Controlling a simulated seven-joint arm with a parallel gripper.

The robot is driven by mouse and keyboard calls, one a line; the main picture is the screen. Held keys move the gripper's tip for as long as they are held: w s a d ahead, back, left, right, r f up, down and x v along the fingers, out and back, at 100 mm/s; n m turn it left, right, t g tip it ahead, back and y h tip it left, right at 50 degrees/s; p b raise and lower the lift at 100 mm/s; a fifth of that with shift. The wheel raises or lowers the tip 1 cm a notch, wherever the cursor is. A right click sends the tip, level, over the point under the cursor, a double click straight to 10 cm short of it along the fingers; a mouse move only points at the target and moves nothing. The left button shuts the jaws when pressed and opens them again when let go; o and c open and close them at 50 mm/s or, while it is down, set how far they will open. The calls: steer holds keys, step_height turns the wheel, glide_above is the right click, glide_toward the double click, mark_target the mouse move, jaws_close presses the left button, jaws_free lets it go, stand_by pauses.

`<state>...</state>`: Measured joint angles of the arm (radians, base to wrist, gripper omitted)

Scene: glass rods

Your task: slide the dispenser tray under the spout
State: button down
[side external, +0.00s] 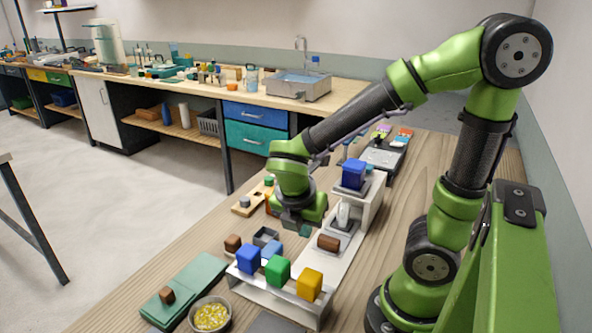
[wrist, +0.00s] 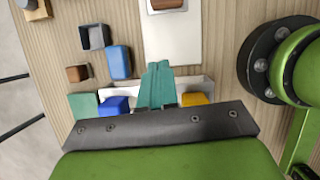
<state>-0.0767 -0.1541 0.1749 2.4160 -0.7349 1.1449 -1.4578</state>
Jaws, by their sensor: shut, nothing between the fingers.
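A white stepped stand (side external: 372,203) with a blue cube (side external: 354,174) on top stands right of my gripper in the side view. A small pale upright piece (side external: 343,213), perhaps the spout, is at its front. A flat white plate (wrist: 172,42) runs forward from it, with a brown block (side external: 328,243) on it. A white tray (side external: 253,286) holds blue, green and yellow cubes in front. I cannot tell which is the dispenser tray. My gripper (side external: 304,231) is shut and empty above the table; its teal fingers (wrist: 157,70) overlap the tray in the wrist view, hiding the green cube.
A blue block (wrist: 119,62), a grey open box (wrist: 94,37) and a brown cube (wrist: 77,73) lie left of the plate. A green mat (side external: 186,287) and a bowl of yellow bits (side external: 210,316) are at the front left. Bare wood lies right of the plate.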

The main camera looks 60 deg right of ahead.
mark_target(338, 230)
steer(key=shift+m, duration=0.5)
steer(key=x, duration=0.6)
steer(key=s+x, duration=0.1)
steer(key=x, duration=0.2)
steer(key=shift+s+d+f, duration=0.1)
steer(key=shift+d+f, duration=0.05)
steer(key=shift+f, duration=0.1)
steer(key=d, duration=0.3)
steer(key=shift+d+f, duration=0.1)
steer(key=shift+f, duration=0.2)
steer(key=shift+d, duration=0.5)
steer(key=d, duration=0.6)
